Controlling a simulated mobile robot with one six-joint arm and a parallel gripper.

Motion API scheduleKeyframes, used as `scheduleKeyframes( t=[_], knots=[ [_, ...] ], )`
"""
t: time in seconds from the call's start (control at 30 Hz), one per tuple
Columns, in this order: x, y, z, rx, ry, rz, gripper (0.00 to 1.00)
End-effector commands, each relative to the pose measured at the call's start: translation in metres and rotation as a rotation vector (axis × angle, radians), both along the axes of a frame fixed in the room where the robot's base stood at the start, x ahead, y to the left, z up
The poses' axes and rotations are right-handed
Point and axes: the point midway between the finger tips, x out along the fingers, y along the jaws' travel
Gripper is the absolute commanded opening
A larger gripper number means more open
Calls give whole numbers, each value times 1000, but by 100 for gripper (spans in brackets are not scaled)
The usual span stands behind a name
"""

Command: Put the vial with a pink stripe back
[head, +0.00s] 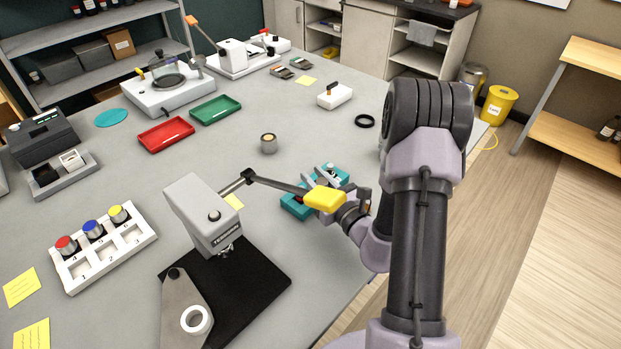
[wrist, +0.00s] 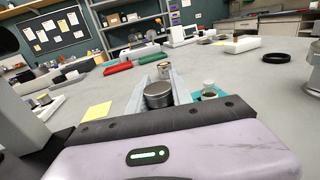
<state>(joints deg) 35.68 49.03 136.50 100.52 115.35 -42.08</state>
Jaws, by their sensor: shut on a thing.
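My gripper (head: 325,178) is beside the teal holder (head: 297,206), partly hidden in the head view by a yellow pad on a jointed lever. In the wrist view my gripper (wrist: 160,80) is shut on a grey metallic round-topped vial (wrist: 158,97) between its two fingers. No pink stripe shows on it from here; its lower side is hidden by my gripper. A white rack (head: 128,251) at the left holds vials with red, blue and yellow tops in its back row. Its numbered front places look empty.
The lever's yellow pad (head: 325,198) lies close over my wrist. A grey stand device (head: 205,215) with a black base is at the front. A small metallic cylinder (head: 268,143) stands behind my gripper. Red (head: 166,135) and green (head: 215,110) trays lie further back.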

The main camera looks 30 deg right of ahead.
Motion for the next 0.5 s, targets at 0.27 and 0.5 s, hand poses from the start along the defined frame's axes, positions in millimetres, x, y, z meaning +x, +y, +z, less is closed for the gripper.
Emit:
scheduleKeyframes(
  t=[0.27, 0.5],
  knots=[
    [57, -16, -5, -1, -1, 1, 0],
    [62, -18, -39, 2, 2, 1, 0]
  ],
)
